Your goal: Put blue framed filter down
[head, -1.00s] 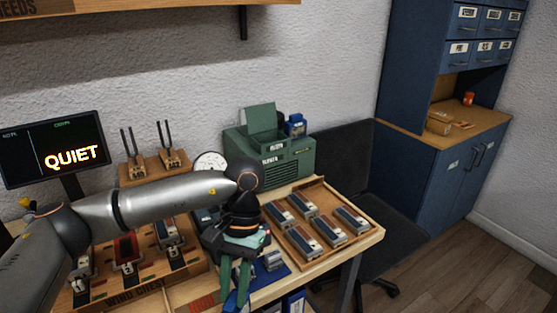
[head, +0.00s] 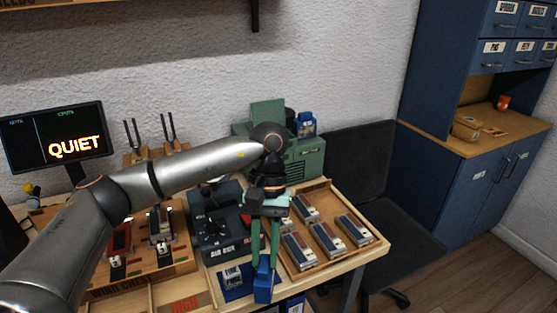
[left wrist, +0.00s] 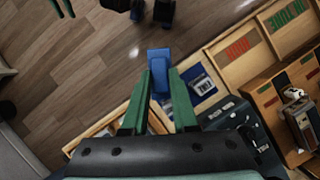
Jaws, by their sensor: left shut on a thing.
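My left gripper (head: 264,258) has long green fingers pointing down at the bench's front edge. It is shut on the blue framed filter (head: 264,284), a small blue block at the fingertips. In the left wrist view the filter (left wrist: 159,66) shows between the fingertips, over the floor just off the bench edge. I cannot tell how high it is held. Beside it on the bench lies a dark blue mat (head: 234,283) with a pale label. Green finger-like strips (left wrist: 64,7) at the top left of the left wrist view look like my right gripper, mostly cut off.
A wooden tray (head: 379,240) with several grey-and-brown blocks is right of the gripper. A dark box (head: 205,240) stands left of it. A green blower (head: 308,163) with a blue item on it is behind. A dark chair (head: 360,160) is beyond the bench's right end.

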